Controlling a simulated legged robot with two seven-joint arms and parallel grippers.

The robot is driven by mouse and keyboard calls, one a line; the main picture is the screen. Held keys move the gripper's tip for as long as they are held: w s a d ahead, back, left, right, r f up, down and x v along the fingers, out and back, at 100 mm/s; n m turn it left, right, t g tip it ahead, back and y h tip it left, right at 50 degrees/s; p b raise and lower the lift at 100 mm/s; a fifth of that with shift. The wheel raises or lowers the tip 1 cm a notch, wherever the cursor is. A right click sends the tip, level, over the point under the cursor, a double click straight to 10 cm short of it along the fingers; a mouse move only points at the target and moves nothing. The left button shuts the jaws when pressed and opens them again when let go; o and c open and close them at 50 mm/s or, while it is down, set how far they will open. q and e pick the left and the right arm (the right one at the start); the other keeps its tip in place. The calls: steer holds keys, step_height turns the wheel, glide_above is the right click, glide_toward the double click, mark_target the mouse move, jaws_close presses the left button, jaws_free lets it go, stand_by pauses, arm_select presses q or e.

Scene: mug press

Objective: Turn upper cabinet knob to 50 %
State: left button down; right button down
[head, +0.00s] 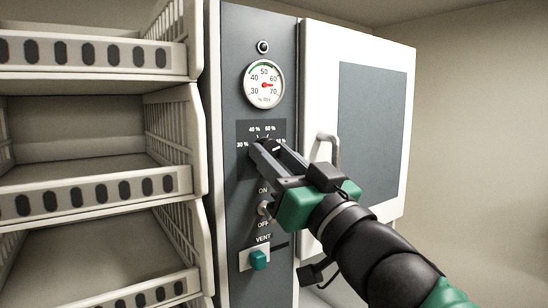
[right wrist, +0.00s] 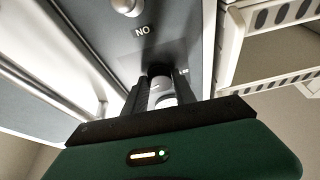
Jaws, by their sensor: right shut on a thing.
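The upper cabinet knob (head: 264,141) is dark and sits on the grey control panel under a printed percent scale. My right gripper (head: 266,149) reaches in from the lower right and is shut on the knob; its fingers hide most of it. I cannot read the knob's setting. In the right wrist view the knob (right wrist: 160,72) shows dark between the fingers (right wrist: 161,88) against the panel. My left gripper is in neither view.
A round gauge (head: 263,84) with a red needle is above the knob. An ON/OFF toggle (head: 265,208) and a teal VENT slider (head: 258,260) are below. A white door with a handle (head: 331,148) is right; wire-sided trays (head: 95,195) are left.

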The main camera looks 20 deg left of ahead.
steer(key=shift+w+f, duration=0.1)
steer(key=n+g+y+p, duration=0.1)
steer(key=n, duration=0.1)
steer(key=shift+w+n+p, duration=0.1)
steer(key=shift+n+p, duration=0.3)
steer(key=n+g+p, duration=0.1)
steer(key=n+g, duration=0.1)
steer(key=n, duration=0.1)
steer(key=shift+d+n+y+p, duration=0.1)
steer(key=shift+n+y+p, duration=0.2)
steer(key=shift+y, duration=0.1)
steer(key=n+g+p, duration=0.1)
steer(key=n, duration=0.1)
steer(key=n+g, duration=0.1)
steer(key=n, duration=0.1)
steer(key=shift+w+n+y+p, duration=0.15)
steer(key=shift+n+y+p, duration=0.15)
steer(key=shift+p, duration=0.1)
steer(key=shift+n+g+p, duration=0.5)
steer(key=shift+n+g, duration=0.3)
steer(key=shift+n, duration=0.6)
steer(key=shift+f, duration=0.1)
steer(key=c, duration=1.3)
jaws_free()
steer(key=shift+o, duration=1.4)
steer(key=shift+d, duration=0.15)
steer(key=shift+r, duration=0.2)
